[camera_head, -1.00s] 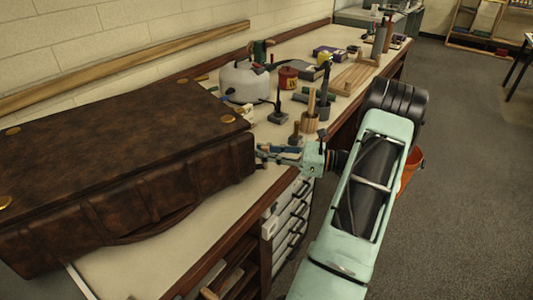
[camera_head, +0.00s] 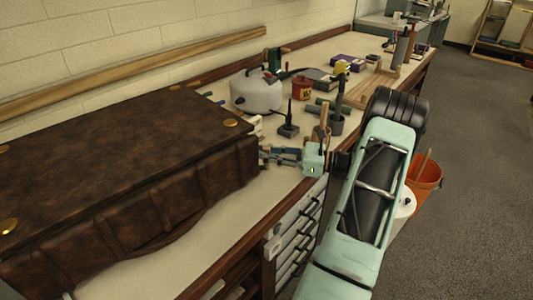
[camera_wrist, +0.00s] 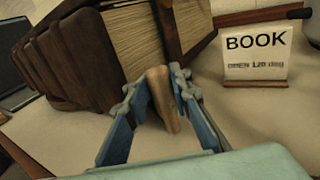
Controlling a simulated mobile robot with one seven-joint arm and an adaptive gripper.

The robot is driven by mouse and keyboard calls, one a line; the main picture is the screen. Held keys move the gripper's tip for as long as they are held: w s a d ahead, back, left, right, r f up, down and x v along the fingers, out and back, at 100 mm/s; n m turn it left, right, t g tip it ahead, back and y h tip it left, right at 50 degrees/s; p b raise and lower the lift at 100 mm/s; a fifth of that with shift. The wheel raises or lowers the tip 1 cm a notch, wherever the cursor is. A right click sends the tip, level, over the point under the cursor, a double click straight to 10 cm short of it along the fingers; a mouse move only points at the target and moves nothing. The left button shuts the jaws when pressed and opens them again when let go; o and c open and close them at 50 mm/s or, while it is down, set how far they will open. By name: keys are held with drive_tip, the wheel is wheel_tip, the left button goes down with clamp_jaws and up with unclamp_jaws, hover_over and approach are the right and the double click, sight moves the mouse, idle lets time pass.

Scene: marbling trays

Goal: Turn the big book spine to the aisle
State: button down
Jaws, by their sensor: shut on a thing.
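The big book (camera_head: 120,130) is thick and dark brown with brass studs. It lies flat on the bench (camera_head: 215,240) at the left in the head view. Its ribbed spine (camera_head: 140,215) faces the bench's front edge and the aisle, somewhat askew to that edge. My gripper (camera_head: 270,156) is at the book's right end. In the wrist view, the book (camera_wrist: 75,45) shows its cream page edges (camera_wrist: 135,42). My gripper (camera_wrist: 162,98) is shut around a tan tab (camera_wrist: 161,85) at that end; where the tab joins the book is partly hidden.
A white card reading BOOK (camera_wrist: 255,50) stands beside the book. A white kettle-like vessel (camera_head: 257,93), a red can (camera_head: 302,88) and several tools stand farther along the bench. A wooden rail (camera_head: 130,72) runs along the wall. An orange bucket (camera_head: 425,180) stands on the aisle floor (camera_head: 470,220).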

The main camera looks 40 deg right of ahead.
drive_tip(key=shift+d, duration=0.4)
drive_tip(key=c, duration=1.8)
unclamp_jaws()
drive_tip(key=shift+c, duration=0.2)
drive_tip(key=shift+o, duration=0.4)
drive_tip(key=shift+a, duration=0.1)
drive_tip(key=v, duration=1.2)
drive_tip(key=shift+c, duration=0.2)
